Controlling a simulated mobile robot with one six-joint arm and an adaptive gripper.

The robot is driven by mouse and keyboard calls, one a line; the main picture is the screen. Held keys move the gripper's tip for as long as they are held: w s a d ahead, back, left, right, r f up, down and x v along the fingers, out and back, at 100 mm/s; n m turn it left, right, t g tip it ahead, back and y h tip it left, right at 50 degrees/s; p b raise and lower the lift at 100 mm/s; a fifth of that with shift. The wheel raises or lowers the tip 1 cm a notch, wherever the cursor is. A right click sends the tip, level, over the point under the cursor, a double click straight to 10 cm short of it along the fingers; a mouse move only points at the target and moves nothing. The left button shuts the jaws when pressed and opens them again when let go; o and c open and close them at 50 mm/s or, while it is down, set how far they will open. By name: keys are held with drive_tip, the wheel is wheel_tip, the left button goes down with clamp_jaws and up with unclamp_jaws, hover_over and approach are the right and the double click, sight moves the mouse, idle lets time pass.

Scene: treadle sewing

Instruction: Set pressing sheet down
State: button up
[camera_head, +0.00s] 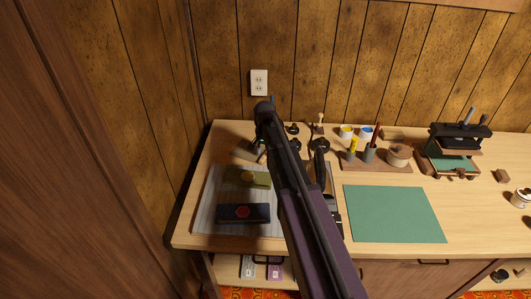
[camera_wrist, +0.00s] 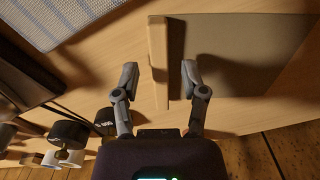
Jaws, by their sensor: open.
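I cannot tell for sure which thing is the pressing sheet. In the wrist view a flat grey-brown sheet-like surface (camera_wrist: 240,45) lies beyond the right finger. A narrow wooden bar (camera_wrist: 158,55) stands along its left side. My gripper (camera_wrist: 160,78) is open, its fingers apart, with the bar's near end between them in the picture; I cannot tell whether they touch it. In the head view my arm hides the gripper. A green sheet (camera_head: 395,213) lies flat on the bench, right of my arm.
A striped grey mat (camera_head: 205,210) holds an olive packet (camera_head: 247,177) and a dark packet (camera_head: 244,213). A wooden rack (camera_head: 370,165), paint pots (camera_head: 346,131) and a press (camera_head: 456,146) stand behind. Bare bench (camera_head: 470,215) shows right of the green sheet.

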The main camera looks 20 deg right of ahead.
wheel_tip(320, 180, up, 11)
drive_tip(key=p, duration=1)
drive_tip(key=shift+p, duration=0.4)
drive_tip(key=shift+r, duration=0.1)
drive_tip(key=s+a+n, duration=0.2)
drive_tip(key=s+n, duration=0.2)
drive_tip(key=s, duration=0.8)
drive_tip(key=s+a+n, duration=0.2)
drive_tip(key=s+n, duration=0.2)
drive_tip(key=s, duration=0.7)
drive_tip(key=shift+s, duration=0.35)
drive_tip(key=shift+r, duration=0.3)
